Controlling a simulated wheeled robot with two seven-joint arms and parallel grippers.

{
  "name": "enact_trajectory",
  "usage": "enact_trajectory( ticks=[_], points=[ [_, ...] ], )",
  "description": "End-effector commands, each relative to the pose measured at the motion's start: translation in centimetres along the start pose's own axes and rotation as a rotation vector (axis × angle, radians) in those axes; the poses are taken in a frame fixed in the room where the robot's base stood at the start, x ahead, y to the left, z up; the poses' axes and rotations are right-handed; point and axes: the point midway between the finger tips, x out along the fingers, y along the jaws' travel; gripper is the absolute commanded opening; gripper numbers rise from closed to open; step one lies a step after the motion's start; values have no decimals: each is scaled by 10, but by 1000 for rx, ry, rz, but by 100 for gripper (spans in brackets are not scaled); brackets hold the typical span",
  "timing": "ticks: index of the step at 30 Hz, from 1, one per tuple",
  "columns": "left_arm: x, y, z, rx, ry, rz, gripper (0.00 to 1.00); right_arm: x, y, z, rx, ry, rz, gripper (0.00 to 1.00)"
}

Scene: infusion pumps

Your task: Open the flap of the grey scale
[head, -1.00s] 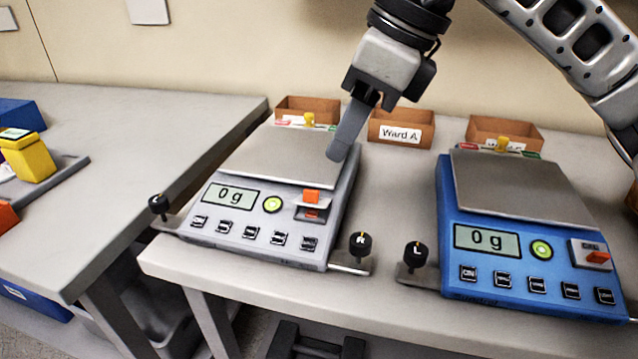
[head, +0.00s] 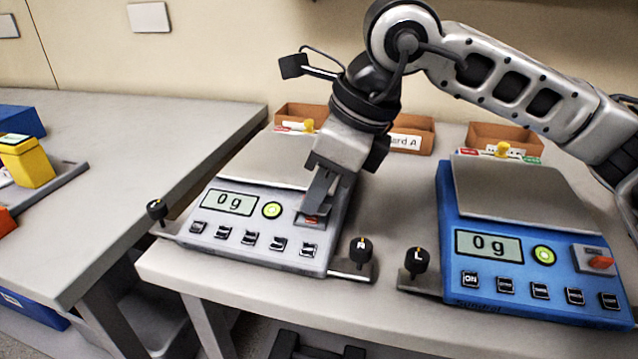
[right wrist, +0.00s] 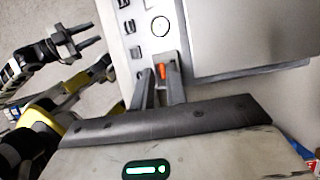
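The grey scale (head: 262,160) stands on the table with its display reading 0 g. Its small flap with an orange tab is at the front right of its panel. In the head view my right gripper (head: 319,203) covers most of the flap, and only a bit of red-orange (head: 311,219) shows below the fingertips. In the right wrist view the orange tab (right wrist: 161,71) shows between the two fingers of my right gripper (right wrist: 160,80), which are apart. Contact cannot be told. My left gripper (right wrist: 80,36) shows only at the left of the right wrist view, fingers apart and empty.
A blue scale (head: 515,185) stands to the right, also reading 0 g. Black knobs stick out at the grey scale's front corners, the right one (head: 361,250) close to my gripper. Open brown boxes (head: 505,137) line the back. A second table (head: 120,140) is at left.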

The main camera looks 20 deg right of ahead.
Motion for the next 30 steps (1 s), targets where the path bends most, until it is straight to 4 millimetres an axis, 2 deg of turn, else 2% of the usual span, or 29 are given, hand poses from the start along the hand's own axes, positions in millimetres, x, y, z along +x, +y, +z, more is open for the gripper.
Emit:
enact_trajectory(
  ticks=[20,30],
  points=[
    [0,0,0,2,-2,1,36,-4,-6,1,14,-6,4,0],
    [-3,1,-7,-1,-8,0,36,-7,-15,3,78,-6,148,0]
  ],
)
